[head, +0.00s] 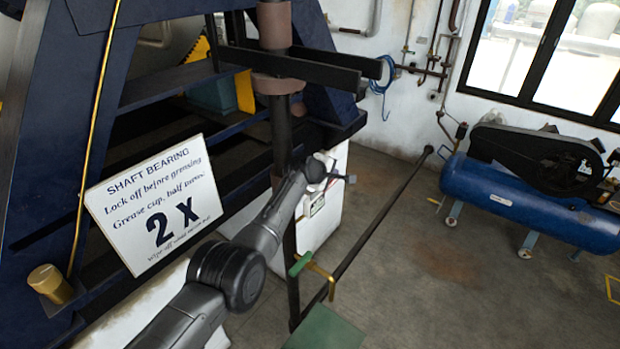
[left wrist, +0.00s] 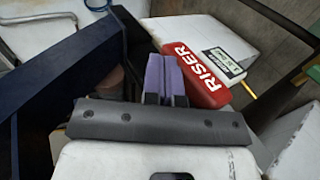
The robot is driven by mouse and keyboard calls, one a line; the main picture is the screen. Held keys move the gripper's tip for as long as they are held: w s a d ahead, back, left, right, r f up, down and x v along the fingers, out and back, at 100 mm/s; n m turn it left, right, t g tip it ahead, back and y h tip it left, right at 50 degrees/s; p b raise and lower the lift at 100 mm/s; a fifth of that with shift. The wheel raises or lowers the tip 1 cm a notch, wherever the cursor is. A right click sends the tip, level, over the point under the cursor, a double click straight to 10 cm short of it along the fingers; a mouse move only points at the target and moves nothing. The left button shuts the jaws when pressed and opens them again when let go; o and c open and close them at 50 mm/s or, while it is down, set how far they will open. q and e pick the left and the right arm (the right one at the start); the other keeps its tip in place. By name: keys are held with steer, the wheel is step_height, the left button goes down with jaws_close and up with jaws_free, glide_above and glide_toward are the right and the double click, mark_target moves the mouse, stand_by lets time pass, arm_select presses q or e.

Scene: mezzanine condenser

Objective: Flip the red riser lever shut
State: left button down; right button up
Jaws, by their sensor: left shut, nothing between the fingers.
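The red lever marked RISER (left wrist: 203,76) shows in the left wrist view, just right of my left gripper's fingers, slanting down to the right. My left gripper (left wrist: 166,78) has its two purple fingers together with nothing between them. The fingers lie alongside the lever's left side; I cannot tell whether they touch it. In the head view my left gripper (head: 340,178) is at the end of the grey arm, beside the dark vertical pipe. I cannot make out the red lever in the head view. My right gripper is in neither view.
A dark vertical pipe (head: 283,130) stands left of my gripper. A green-handled brass valve (head: 302,264) is below it. A white sign (head: 153,205) hangs on the blue frame at left. A blue compressor tank (head: 520,195) stands at right, with open floor (head: 430,270) before it.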

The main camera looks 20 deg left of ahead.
arm_select(q)
step_height(320, 180, up, 5)
steer(key=p, duration=0.4)
step_height(320, 180, up, 9)
steer(key=b, duration=0.2)
stand_by(0.4)
